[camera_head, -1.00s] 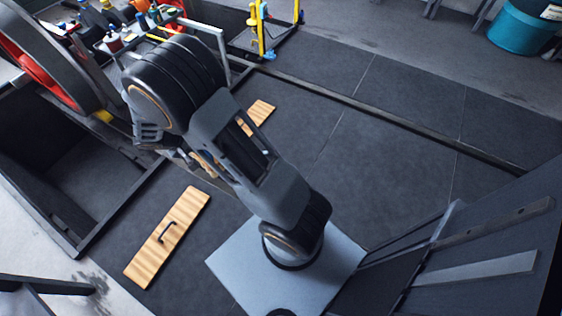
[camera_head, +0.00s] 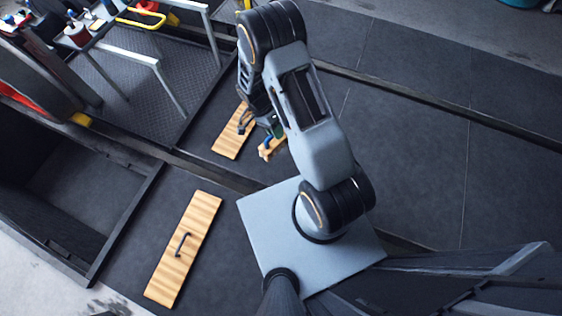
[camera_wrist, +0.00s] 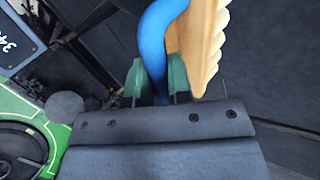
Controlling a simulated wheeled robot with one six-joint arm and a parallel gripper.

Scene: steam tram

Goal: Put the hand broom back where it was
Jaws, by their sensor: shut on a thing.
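The hand broom has a blue handle and a pale wooden body. In the head view the broom (camera_head: 270,151) hangs just below my gripper (camera_head: 276,131), over the dark floor beside the farther slatted wooden board. In the wrist view my gripper (camera_wrist: 157,82) has its two green fingers shut on the blue handle (camera_wrist: 157,40), and the wooden part (camera_wrist: 197,45) rises along the right finger. The rest of the broom is outside the wrist view. Whether it touches the floor I cannot tell.
A wooden board with a dark handle (camera_head: 183,250) lies on the floor at lower left; a shorter one (camera_head: 233,130) lies beside the gripper. An open dark pit (camera_head: 90,195) is at left. A metal-framed bench (camera_head: 125,50) stands at upper left. The floor at right is clear.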

